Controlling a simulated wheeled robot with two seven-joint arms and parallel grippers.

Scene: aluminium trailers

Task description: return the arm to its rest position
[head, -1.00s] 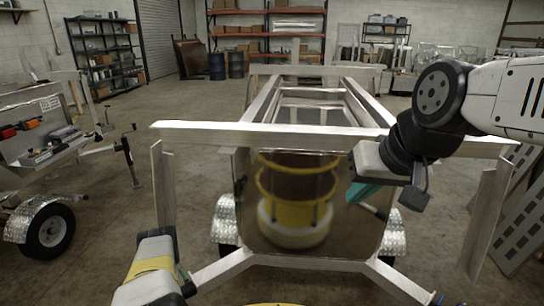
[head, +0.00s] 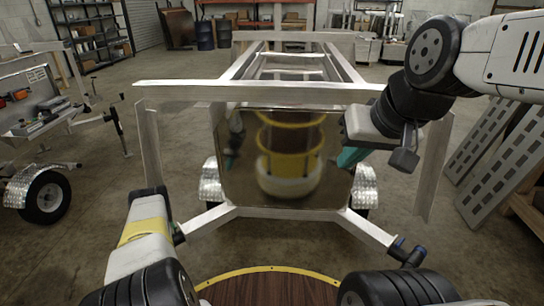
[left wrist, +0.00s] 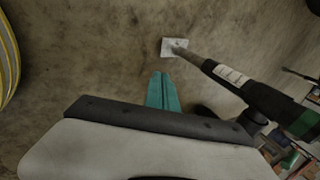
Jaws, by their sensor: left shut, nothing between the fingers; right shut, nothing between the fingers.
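My right arm reaches in from the right in the head view, in front of the aluminium trailer frame. Its right gripper (head: 350,158) shows teal fingers, partly hidden behind the wrist, near the right end of the trailer's front crossbar (head: 250,91). I cannot tell whether it touches anything. My left arm hangs low at the left in the head view, and its fingers are hidden there. In the left wrist view my left gripper (left wrist: 162,92) has its teal fingers together, empty, above the concrete floor.
The trailer's shiny front panel (head: 283,160) reflects my body. Its drawbar (head: 365,232) spreads close in front of me. Another trailer with a wheel (head: 45,197) stands left. Grey slotted panels (head: 490,150) lean right. In the left wrist view, a jack post (left wrist: 215,70) stands close by the fingers.

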